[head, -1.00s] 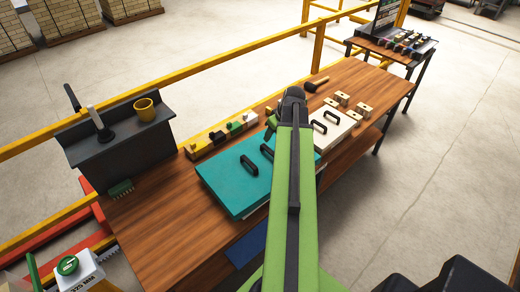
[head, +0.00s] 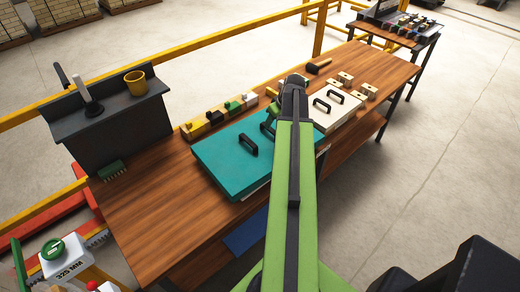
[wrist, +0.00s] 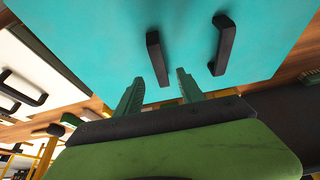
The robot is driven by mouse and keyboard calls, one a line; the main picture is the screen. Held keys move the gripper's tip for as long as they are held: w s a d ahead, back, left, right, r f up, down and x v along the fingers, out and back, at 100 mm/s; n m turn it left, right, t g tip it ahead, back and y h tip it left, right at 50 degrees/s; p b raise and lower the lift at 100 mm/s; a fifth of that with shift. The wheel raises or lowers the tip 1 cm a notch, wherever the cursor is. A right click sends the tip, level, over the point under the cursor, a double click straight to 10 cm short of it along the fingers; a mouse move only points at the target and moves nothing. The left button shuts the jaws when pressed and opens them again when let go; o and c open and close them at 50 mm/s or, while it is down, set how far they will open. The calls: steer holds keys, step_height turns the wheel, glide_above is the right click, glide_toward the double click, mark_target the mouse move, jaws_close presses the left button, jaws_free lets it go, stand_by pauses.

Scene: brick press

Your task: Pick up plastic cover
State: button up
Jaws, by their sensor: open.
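A flat teal cover (head: 225,165) with two black handles lies on the wooden bench, partly hidden by my arm. A white cover (head: 328,109), also with two black handles, lies to its right. I cannot tell from the look which is plastic. My gripper (wrist: 158,78) is open and empty, its two green fingers pointing at the teal cover in the wrist view. One black handle (wrist: 157,58) is just beyond and between the fingertips, seemingly untouched. The other handle (wrist: 224,45) is to its right. In the head view my arm hides most of the gripper.
A yellow rail (head: 225,70) runs behind the bench (head: 150,215). A dark stand with a yellow cup (head: 135,83) is at the left. A row of small blocks (head: 215,117) lies behind the teal cover. Pale blocks (head: 345,78) and a mallet (head: 319,66) lie at the right.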

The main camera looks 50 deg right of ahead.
mark_target(271, 128)
steer(key=b+x, duration=0.4)
steer(key=x, duration=0.1)
steer(key=shift+f+b, duration=0.25)
steer(key=shift+b, duration=0.15)
steer(key=shift+r, duration=0.2)
steer(key=shift+f, duration=0.3)
jaws_close()
stand_by(1.3)
